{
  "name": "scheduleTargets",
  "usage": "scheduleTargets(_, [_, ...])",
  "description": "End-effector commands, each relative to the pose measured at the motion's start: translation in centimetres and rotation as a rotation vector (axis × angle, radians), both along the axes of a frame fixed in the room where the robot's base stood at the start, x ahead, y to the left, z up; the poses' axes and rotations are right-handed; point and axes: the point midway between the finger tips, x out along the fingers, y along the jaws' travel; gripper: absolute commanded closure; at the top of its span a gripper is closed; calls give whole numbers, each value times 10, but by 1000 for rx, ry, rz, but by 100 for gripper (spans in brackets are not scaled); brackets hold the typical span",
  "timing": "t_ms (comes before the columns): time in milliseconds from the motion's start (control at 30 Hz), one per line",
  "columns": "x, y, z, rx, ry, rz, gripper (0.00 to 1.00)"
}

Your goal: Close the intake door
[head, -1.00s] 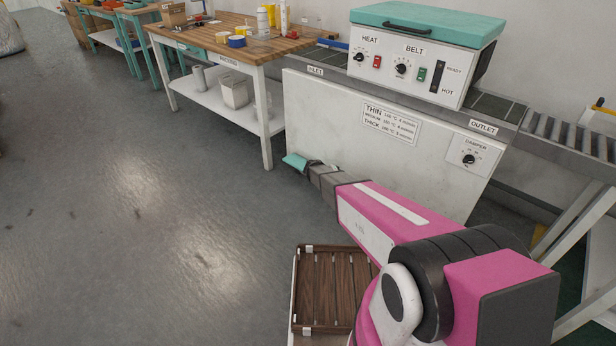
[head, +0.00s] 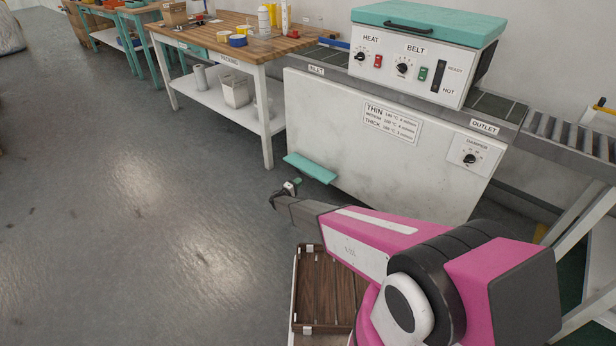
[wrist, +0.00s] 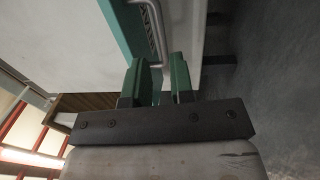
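In the wrist view a teal strip (wrist: 128,36) with a silver bar handle (wrist: 158,32) lies just ahead of the fingers. The flap's inner side and hinge are hidden.
The machine with a teal lid (head: 430,22) stands behind, with a roller conveyor (head: 570,140) at right. A wooden workbench (head: 190,45) is at upper left. A slatted brown tray (head: 325,285) lies below my arm. The grey floor at left is clear.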

Motion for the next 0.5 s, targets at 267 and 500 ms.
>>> scheduleTargets(267, [39, -31, 4, 2, 0, -2, 78])
scheduleTargets(500, [62, -50, 8, 1, 0, -1, 78])
